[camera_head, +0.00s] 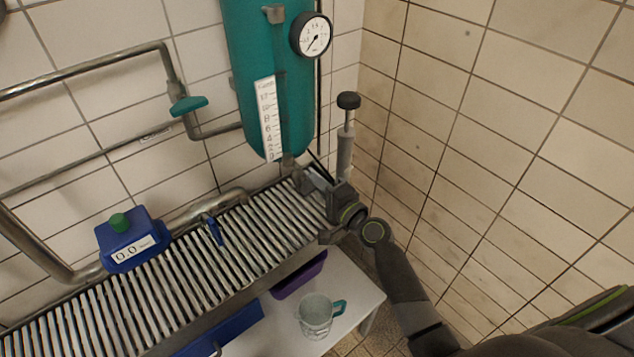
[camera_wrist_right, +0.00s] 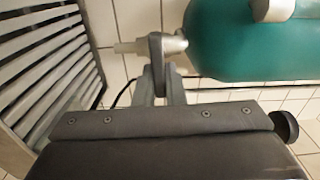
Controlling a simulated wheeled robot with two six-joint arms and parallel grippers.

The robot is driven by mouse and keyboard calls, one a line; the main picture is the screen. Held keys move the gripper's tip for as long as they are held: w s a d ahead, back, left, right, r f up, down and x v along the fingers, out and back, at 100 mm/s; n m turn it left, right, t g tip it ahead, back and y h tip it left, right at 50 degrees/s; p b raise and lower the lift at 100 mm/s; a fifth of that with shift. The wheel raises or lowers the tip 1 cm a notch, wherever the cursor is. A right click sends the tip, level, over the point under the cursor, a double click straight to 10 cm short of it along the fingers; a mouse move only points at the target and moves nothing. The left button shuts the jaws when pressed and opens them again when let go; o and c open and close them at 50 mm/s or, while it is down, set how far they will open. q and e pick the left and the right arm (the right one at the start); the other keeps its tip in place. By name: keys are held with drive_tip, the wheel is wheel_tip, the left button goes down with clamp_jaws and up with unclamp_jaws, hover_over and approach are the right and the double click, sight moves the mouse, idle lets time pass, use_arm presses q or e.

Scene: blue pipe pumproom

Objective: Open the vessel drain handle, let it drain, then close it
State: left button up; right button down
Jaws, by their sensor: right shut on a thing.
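The green vessel (camera_head: 270,75) hangs on the tiled wall above the slatted grate. It carries a white level scale (camera_head: 268,118) and a round gauge (camera_head: 312,35). Its drain outlet (camera_head: 290,163) is at the bottom; in the wrist view the pale outlet pipe (camera_wrist_right: 135,46) comes out of the vessel's end. The grey drain handle (camera_wrist_right: 156,50) sits on that pipe. My right gripper (camera_head: 310,173) is under the vessel, its fingers (camera_wrist_right: 161,88) shut on the handle. In the head view the arm and gripper largely hide the handle. My left gripper is out of view.
A hand pump with a black knob (camera_head: 348,100) stands right beside my right gripper. A blue box reading 0.0 (camera_head: 131,240) and a blue-handled valve (camera_head: 214,230) are at the grate. A glass jug (camera_head: 316,314) stands on the low white table (camera_head: 356,290). Tiled walls close the corner.

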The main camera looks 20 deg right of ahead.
drive_tip(key=shift+f+m, duration=0.15)
drive_tip(key=shift+m, duration=0.25)
drive_tip(key=c, duration=1.5)
unclamp_jaws()
drive_tip(key=shift+s, duration=0.1)
drive_tip(key=b+v, duration=0.3)
drive_tip(key=v, duration=1.4)
drive_tip(key=shift+s, duration=0.15)
drive_tip(key=shift+d, duration=0.1)
